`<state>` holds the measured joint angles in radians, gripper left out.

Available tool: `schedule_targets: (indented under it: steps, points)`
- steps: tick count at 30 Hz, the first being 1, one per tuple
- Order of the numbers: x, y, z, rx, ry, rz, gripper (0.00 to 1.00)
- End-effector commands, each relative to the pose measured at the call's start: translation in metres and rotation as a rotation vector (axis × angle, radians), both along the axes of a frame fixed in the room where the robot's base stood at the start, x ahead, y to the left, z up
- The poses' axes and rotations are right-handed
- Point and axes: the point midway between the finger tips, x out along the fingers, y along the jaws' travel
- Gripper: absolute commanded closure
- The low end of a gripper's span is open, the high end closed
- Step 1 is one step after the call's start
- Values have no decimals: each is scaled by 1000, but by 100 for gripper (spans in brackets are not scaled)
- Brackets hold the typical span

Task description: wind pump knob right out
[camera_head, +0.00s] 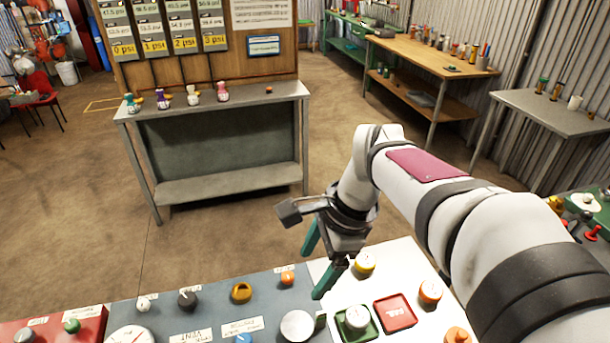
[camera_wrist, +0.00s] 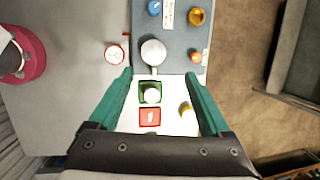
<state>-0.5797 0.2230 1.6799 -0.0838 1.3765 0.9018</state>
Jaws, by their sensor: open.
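I cannot read which control is labelled as the pump knob. On the grey-blue panel (camera_head: 205,322) are a large silver round knob (camera_head: 298,326), an amber knob (camera_head: 242,291), a black knob (camera_head: 187,300), a blue knob (camera_head: 243,339) and a small orange knob (camera_head: 288,278). My gripper (camera_head: 312,274) hangs above the panel's right part, with its green fingers spread and nothing between them. In the wrist view, the open fingers (camera_wrist: 158,77) frame the white knob on a green square (camera_wrist: 151,95), with the silver knob (camera_wrist: 153,52) just beyond the fingertips.
On the white panel, a red square (camera_head: 395,313), a yellow-topped knob (camera_head: 364,264) and an orange-and-white knob (camera_head: 430,291) stand close to the white knob. A gauge (camera_head: 130,335) is at the left. A grey bench (camera_head: 222,108) stands behind, across clear floor.

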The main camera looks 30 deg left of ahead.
Motion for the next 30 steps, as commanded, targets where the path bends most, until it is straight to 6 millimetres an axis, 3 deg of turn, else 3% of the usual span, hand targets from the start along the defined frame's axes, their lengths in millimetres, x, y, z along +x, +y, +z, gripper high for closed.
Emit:
schedule_targets:
  steps: [1, 3, 6, 7, 9, 13, 24, 30]
  points:
    - [0, 58, -12, 8, 42, -27, 18]
    - [-10, 125, -27, 19, 97, -91, 18]
    - [-33, 187, -46, 24, 155, -153, 18]
    - [-38, 198, -50, 24, 165, -167, 18]
    - [-46, 212, -56, 25, 182, -185, 18]
    - [-52, 221, -73, 22, 188, -192, 18]
    - [-71, 255, -171, 24, 186, -192, 18]
    - [-76, 264, -196, 27, 184, -191, 18]
